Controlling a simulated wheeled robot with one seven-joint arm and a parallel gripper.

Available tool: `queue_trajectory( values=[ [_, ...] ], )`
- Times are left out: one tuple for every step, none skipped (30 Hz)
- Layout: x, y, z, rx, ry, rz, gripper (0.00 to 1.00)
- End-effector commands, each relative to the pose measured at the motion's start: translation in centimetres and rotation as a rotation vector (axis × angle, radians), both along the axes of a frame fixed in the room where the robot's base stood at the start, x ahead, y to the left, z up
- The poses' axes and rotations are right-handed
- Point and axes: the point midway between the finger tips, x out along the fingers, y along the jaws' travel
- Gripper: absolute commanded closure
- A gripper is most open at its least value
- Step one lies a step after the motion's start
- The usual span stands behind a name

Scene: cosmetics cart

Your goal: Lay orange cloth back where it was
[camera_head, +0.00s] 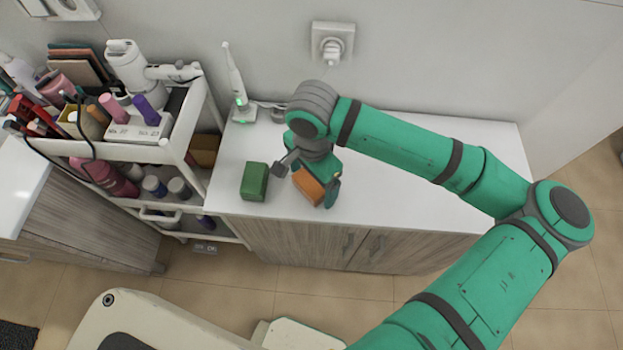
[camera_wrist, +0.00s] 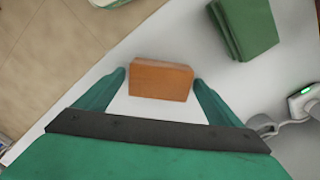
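The orange cloth (camera_head: 308,186), a folded block, is at the front part of the white counter, right of a green folded block. In the wrist view the orange cloth (camera_wrist: 161,80) sits between the two fingertips of my gripper (camera_wrist: 160,78). A thin light gap shows at the left finger; the right fingertip is very close to the cloth's edge. My gripper (camera_head: 312,183) points down at the cloth in the head view, and its fingers partly hide the cloth. Whether the cloth rests on the counter or is slightly raised is unclear.
The green folded block (camera_head: 254,182) stands left of my gripper. An electric toothbrush on its charger (camera_head: 243,112) stands at the counter's back left. A crowded white cart (camera_head: 186,130) adjoins the counter's left end. The counter's right part (camera_head: 420,205) is clear.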

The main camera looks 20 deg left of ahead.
Motion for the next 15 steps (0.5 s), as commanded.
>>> queue_trajectory(
  values=[
    [0.0,0.0,0.0,0.0,0.0,0.0,0.12],
    [0.0,0.0,0.0,0.0,0.0,0.001,0.12],
    [0.0,0.0,0.1,0.0,-0.001,0.001,0.12],
    [0.0,0.1,0.2,0.0,-0.001,0.002,0.12],
    [0.0,0.1,0.3,0.0,-0.001,0.002,0.12],
    [0.0,0.1,0.7,0.0,-0.001,0.003,0.12],
    [0.0,0.2,1.0,0.001,-0.002,0.003,0.12],
    [0.0,0.2,1.4,0.001,-0.002,0.003,0.12],
    [0.0,0.2,2.0,0.002,-0.003,0.004,0.12],
    [0.0,0.2,2.5,0.002,-0.003,0.004,0.12],
    [0.0,0.2,3.1,0.001,-0.003,0.005,0.12],
    [0.0,0.2,3.9,0.001,-0.004,0.004,0.12],
    [0.0,0.2,4.5,0.002,-0.003,0.004,0.12],
    [0.0,0.2,5.1,0.001,-0.004,0.004,0.12],
    [0.0,0.2,6.0,0.002,-0.003,0.005,0.12]
  ],
)
